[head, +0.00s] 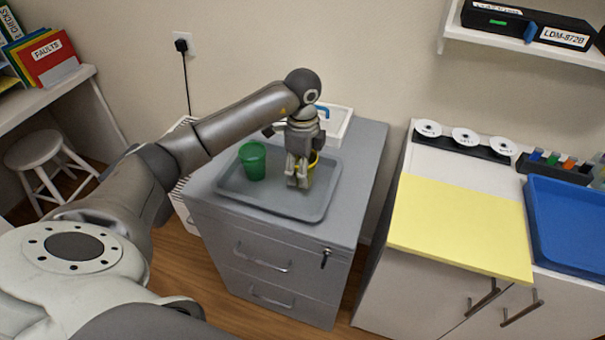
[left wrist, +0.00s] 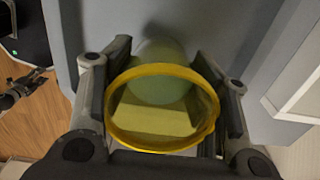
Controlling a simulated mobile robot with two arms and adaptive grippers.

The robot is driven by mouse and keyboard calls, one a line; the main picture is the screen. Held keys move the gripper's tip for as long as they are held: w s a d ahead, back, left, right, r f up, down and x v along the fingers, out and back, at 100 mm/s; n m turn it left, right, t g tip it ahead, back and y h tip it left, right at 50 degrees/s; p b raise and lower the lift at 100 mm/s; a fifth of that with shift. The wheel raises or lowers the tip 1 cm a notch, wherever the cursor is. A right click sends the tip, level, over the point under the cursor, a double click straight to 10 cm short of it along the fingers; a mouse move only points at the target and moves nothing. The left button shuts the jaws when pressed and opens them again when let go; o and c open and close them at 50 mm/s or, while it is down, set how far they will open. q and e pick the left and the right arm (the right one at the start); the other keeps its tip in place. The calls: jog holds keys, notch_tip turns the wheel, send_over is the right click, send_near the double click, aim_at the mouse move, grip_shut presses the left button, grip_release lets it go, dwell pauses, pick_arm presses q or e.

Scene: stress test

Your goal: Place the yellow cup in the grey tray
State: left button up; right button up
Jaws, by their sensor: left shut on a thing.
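The yellow cup (head: 314,159) shows in the head view as a thin yellow edge, mostly hidden behind my left gripper (head: 298,181). In the left wrist view the yellow cup (left wrist: 113,135) has its round rim facing the camera, between the two fingers of my left gripper (left wrist: 162,95), which is shut on it. The grey tray (head: 290,207) lies on the grey drawer cabinet. The cup and gripper are over the right part of the tray's inside; I cannot tell whether the cup touches its floor.
A green cup (head: 253,162) stands in the tray's left part, close to my gripper. A white box (head: 338,122) is behind the tray. To the right is a white cabinet with a yellow sheet (head: 462,225) and a blue tray (head: 572,225). A stool (head: 45,155) stands left.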

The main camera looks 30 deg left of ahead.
pick_arm(q)
jog(key=shift+f, duration=1.1)
jog(key=o, duration=1.2)
notch_tip(320, 180, up, 12)
jog(key=shift+r, duration=0.1)
